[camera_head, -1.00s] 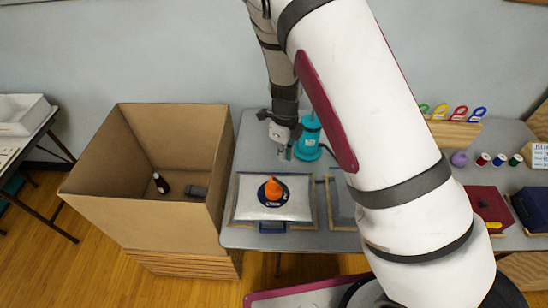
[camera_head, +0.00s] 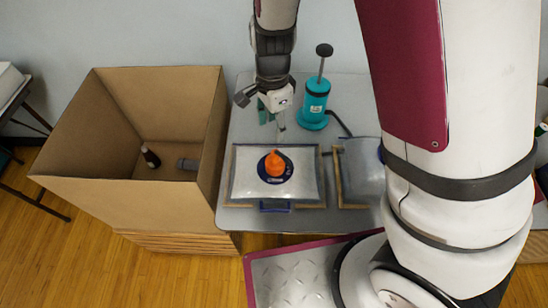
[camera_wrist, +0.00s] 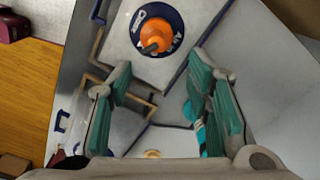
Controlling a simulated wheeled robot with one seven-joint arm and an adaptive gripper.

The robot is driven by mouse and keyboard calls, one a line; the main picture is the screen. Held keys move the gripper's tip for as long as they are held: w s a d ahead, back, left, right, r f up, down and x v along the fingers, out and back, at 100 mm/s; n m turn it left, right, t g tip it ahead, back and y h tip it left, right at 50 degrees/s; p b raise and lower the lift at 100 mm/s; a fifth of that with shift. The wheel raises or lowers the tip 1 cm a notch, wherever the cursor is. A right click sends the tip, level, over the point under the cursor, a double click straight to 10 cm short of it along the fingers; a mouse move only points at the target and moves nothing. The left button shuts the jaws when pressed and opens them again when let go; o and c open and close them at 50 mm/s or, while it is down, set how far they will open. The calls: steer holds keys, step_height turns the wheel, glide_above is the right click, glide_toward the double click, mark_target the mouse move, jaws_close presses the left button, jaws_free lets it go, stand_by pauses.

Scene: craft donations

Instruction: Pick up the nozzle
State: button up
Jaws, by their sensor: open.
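The nozzle (camera_head: 275,163) is an orange, cone-like piece standing on a round dark blue disc (camera_head: 262,174). The disc lies on a puffy silver-grey pad (camera_head: 242,186) on the grey table. In the wrist view the nozzle (camera_wrist: 157,34) shows near the top centre, with a dark grey tip, on the blue disc (camera_wrist: 172,14). My gripper (camera_head: 273,117) is above the table, just behind the nozzle in the head view, and empty. In the wrist view my gripper (camera_wrist: 160,84) has its teal-padded fingers spread wide, with the nozzle beyond the tips.
A teal pump (camera_head: 314,103) with a black handle stands right of my gripper. A second grey pad (camera_head: 362,172) lies right of the first. A deep open cardboard box (camera_head: 110,205) stands left, holding a dark bottle (camera_head: 150,157) and a grey cylinder (camera_head: 187,164).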

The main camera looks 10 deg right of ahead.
mark_target(276, 152)
step_height(276, 152, down, 8)
steer(key=shift+s+r, duration=0.1)
steer(key=shift+r, duration=0.05)
steer(key=f, duration=0.4)
steer(key=shift+s+d+f, duration=0.2)
steer(key=shift+d, duration=0.15)
steer(key=shift+f, duration=0.5)
jaws_close()
